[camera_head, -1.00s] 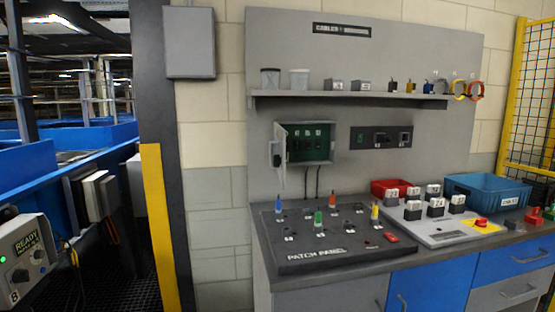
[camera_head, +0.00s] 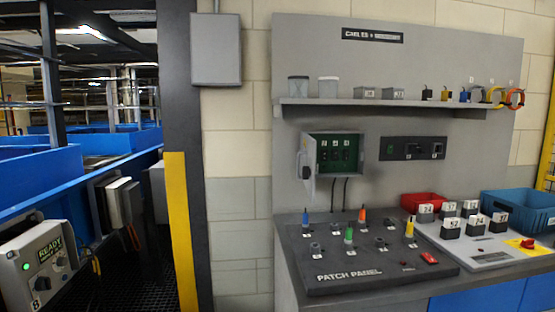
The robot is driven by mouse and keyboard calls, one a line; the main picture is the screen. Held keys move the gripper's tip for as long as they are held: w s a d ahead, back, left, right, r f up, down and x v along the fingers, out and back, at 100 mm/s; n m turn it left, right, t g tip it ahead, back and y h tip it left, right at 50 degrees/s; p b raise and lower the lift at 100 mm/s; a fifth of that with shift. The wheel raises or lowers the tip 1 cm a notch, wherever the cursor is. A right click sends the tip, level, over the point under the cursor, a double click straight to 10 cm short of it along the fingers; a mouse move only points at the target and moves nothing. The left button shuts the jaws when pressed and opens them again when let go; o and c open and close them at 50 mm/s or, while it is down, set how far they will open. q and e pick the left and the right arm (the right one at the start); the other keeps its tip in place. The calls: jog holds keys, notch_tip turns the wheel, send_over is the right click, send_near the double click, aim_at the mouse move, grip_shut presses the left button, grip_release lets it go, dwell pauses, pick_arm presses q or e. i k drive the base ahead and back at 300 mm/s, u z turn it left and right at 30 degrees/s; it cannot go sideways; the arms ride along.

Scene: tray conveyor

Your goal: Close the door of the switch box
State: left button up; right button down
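The switch box (camera_head: 358,153) is a small grey box on the grey back panel, above the patch panel. Its door (camera_head: 309,168) stands open, swung out to the left, with a dark handle on it. The green inside with several dark switches shows. Two dark cables run down from the box. Neither of my grippers is in view.
The patch panel (camera_head: 370,272) with several coloured plugs lies on the bench below the box. A shelf (camera_head: 400,103) with small items runs above. A red bin (camera_head: 421,201) and blue bin (camera_head: 538,205) stand right. A yellow-black post (camera_head: 180,230) stands left.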

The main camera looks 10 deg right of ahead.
aim_at(310, 143)
jog(key=z, duration=0.05)
jog(key=i, duration=1.25)
jog(key=z, duration=0.6)
